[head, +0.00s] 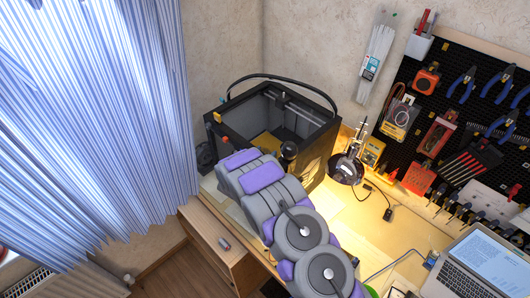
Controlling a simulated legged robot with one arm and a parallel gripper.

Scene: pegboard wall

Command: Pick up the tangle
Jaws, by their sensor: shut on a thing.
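I cannot make out a tangle anywhere in the head view. My grey and purple arm reaches from the lower middle up and left, over the workbench (345,222) toward the 3D printer. My gripper's fingers do not show, and whatever they hold is hidden too. The arm covers part of the bench top and the printer's lower front. A thin dark cable with a small black block (388,214) lies on the bench right of the arm; I cannot tell whether it is part of a tangle.
A black open-framed 3D printer (318,112) stands in the corner. A magnifier stand (346,168) and yellow multimeter (371,152) are behind the arm. A laptop (478,262) is at right, below the tool-hung pegboard (447,88). A striped curtain (85,110) hangs left. The bench's middle is fairly clear.

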